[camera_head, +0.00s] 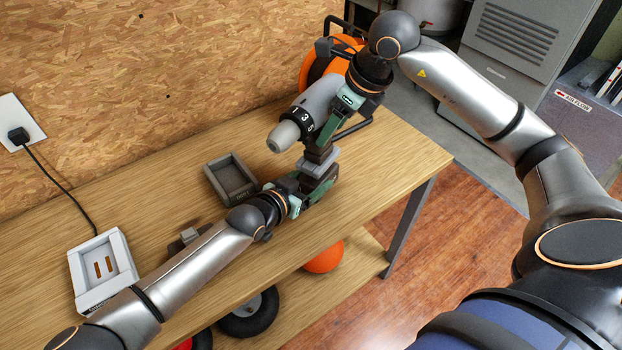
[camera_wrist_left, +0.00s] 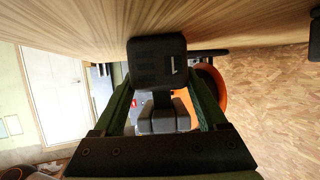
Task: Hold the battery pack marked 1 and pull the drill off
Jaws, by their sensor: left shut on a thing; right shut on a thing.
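The drill (camera_head: 314,104) is grey with a pale round nose at its left end and numbers on its collar. It stands upright above the table. In the left wrist view the dark battery pack (camera_wrist_left: 157,62), marked 1, sits between my left fingers. The drill's grey foot (camera_head: 316,164) is right by the pack; I see no clear gap between them.
A dark grey open tray (camera_head: 231,181) and a small grey block (camera_head: 189,236) lie on the wooden table (camera_head: 170,200). A white charger (camera_head: 104,268) with a cord to the wall outlet (camera_head: 18,135) is at left. An orange cable reel (camera_head: 318,68) stands behind the drill. The table's right corner is clear.

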